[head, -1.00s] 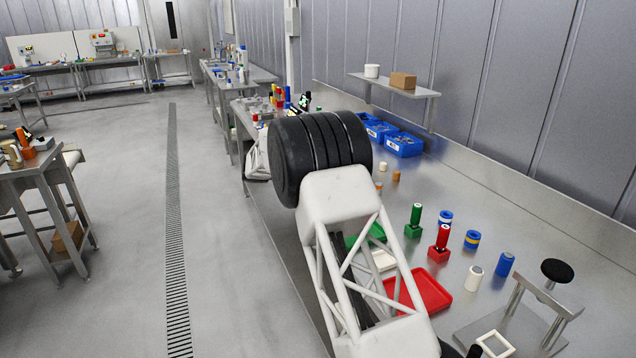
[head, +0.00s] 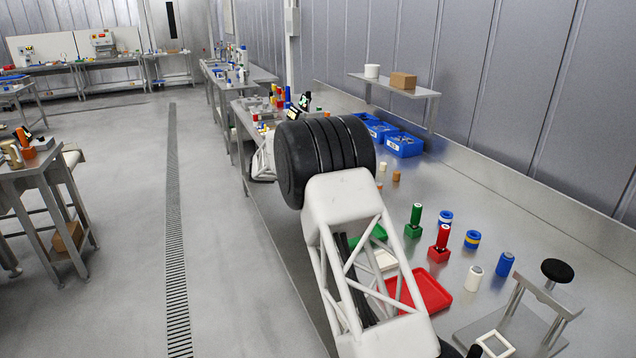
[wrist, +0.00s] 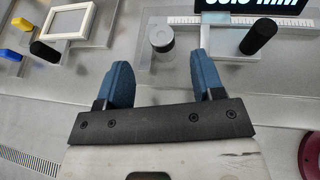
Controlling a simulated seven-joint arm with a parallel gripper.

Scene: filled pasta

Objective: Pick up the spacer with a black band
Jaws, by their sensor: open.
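In the wrist view, my gripper (wrist: 160,72) is open and empty, with two blue fingers wide apart. In the head view, my fingers are hidden behind my arm. A blue spacer with a yellow band (head: 472,239) and a blue and white spacer (head: 445,218) stand behind.
In the wrist view, a digital display (wrist: 262,5), a black cylinder (wrist: 258,37) and a pale square frame (wrist: 69,24) lie around the grey cylinder. In the head view, a red tray (head: 432,292), red block (head: 440,250) and metal stand (head: 535,300) occupy the near bench.

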